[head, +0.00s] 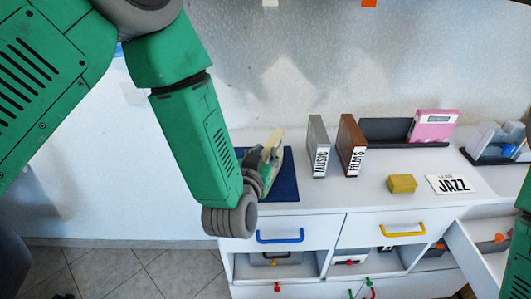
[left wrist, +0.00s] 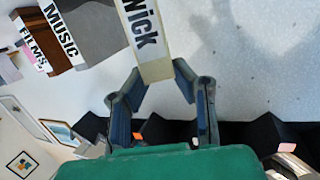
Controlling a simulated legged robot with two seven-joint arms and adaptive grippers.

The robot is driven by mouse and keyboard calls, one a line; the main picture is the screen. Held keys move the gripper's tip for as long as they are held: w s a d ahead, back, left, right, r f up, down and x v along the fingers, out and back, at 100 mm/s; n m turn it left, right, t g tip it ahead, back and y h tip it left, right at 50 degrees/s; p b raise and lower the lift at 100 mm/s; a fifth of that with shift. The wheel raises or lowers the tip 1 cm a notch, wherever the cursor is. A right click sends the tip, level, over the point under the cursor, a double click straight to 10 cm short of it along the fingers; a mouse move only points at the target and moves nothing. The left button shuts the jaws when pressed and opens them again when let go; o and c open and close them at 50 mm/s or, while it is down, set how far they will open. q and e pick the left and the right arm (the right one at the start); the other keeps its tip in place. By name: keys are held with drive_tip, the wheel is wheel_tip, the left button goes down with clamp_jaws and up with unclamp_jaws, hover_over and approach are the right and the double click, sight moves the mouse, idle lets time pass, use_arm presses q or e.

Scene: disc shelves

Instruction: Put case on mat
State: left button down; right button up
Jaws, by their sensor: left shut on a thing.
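The case (left wrist: 147,38) is a slim cream box with dark letters ending in "WICK" on its spine. My left gripper (left wrist: 160,78) is shut on one end of it in the left wrist view. In the head view the left gripper (head: 262,172) is over the dark blue mat (head: 287,187) at the left end of the white cabinet top. Only a pale part of the case (head: 273,148) shows there, tilted; my arm hides much of it. I cannot tell whether it touches the mat. My right gripper is out of view.
Right of the mat stand the grey MUSIC case (head: 318,147) and brown FILMS case (head: 351,146). A drawer (head: 485,250) at the right is open.

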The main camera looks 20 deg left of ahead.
use_arm(q)
drive_tip(key=shift+a, duration=0.6)
drive_tip(key=c, duration=1.3)
unclamp_jaws()
drive_tip(key=shift+a, duration=0.15)
drive_tip(key=shift+c, duration=0.2)
drive_tip(key=shift+s+d, duration=0.15)
drive_tip(key=shift+d, duration=0.25)
drive_tip(key=shift+s+d, duration=0.15)
drive_tip(key=shift+s, duration=0.15)
drive_tip(key=s+r, duration=0.2)
drive_tip(key=s, duration=0.9)
drive_tip(key=shift+b, duration=0.4)
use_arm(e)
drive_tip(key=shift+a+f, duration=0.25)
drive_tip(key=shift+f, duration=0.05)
